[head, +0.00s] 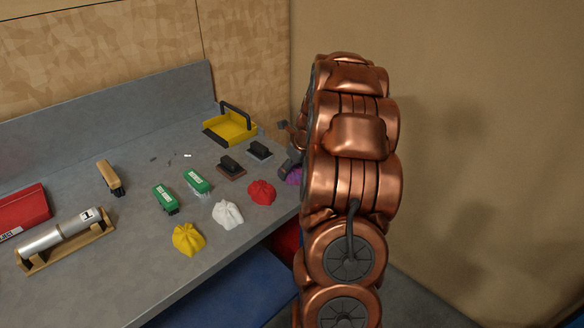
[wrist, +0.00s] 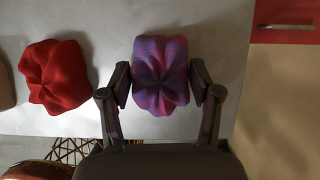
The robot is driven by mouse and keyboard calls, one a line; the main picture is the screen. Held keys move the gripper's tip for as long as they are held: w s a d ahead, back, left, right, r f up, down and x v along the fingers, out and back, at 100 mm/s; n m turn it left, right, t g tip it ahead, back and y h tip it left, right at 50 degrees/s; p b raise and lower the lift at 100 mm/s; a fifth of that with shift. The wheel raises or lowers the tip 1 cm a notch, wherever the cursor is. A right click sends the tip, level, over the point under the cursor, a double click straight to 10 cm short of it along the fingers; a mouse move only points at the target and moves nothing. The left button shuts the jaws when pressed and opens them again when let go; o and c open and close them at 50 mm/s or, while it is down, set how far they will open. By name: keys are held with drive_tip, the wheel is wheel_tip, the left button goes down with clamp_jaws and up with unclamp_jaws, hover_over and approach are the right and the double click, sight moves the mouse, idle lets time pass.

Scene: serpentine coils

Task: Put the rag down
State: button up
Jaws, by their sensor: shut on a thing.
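A purple rag (wrist: 160,76), bunched up, sits between the two fingers of my gripper (wrist: 160,88) in the wrist view, and the gripper is shut on it. In the head view only a small part of the purple rag (head: 293,176) shows at the right end of the bench, behind my copper arm. My gripper (head: 291,160) is mostly hidden there by the arm. The rag is over or on the grey bench top near its front right edge; I cannot tell whether it touches the surface.
A red rag (head: 262,192) lies just left of the purple one, with a white rag (head: 227,214) and a yellow rag (head: 187,239) farther left. Brushes (head: 197,182), black-handled blocks (head: 231,168) and a yellow tray (head: 230,128) stand behind.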

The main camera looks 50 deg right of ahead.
drive_tip(key=o, duration=1.1)
drive_tip(key=b+v, duration=0.2)
drive_tip(key=v, duration=1)
